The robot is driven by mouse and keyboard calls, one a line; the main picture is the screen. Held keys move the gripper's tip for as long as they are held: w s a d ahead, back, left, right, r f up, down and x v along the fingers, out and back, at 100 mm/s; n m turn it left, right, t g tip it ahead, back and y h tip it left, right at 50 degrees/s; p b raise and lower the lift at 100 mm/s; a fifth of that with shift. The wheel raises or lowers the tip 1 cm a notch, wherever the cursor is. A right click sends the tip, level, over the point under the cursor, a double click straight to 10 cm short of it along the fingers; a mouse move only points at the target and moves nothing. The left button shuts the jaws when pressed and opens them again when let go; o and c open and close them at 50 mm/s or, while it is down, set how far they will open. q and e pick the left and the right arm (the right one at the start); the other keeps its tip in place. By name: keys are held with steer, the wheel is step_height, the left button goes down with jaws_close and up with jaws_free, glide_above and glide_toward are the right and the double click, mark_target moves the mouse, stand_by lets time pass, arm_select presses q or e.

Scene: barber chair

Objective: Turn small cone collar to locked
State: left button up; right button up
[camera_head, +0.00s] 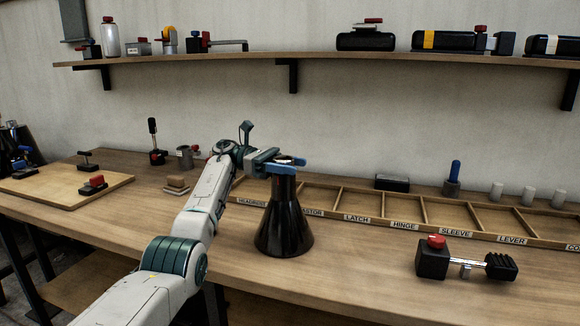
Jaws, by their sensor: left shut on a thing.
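A black glossy cone (284,226) stands upright on the wooden workbench, wide at the base and narrow at the top. My left gripper (290,163) is at the cone's top, its blue fingers shut around the collar there. The collar is mostly hidden by the fingers; only a small light-coloured bit shows between them. I cannot tell which way the collar is turned. My right gripper is not in view.
A divided wooden tray (375,215) with labelled compartments lies behind and right of the cone. A black part with a red knob (434,258) lies at front right. A wooden board (62,187) with clamps is at left. A shelf (230,56) runs above.

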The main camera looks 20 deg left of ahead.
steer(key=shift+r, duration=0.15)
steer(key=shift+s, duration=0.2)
arm_select(q)
steer(key=o, duration=1)
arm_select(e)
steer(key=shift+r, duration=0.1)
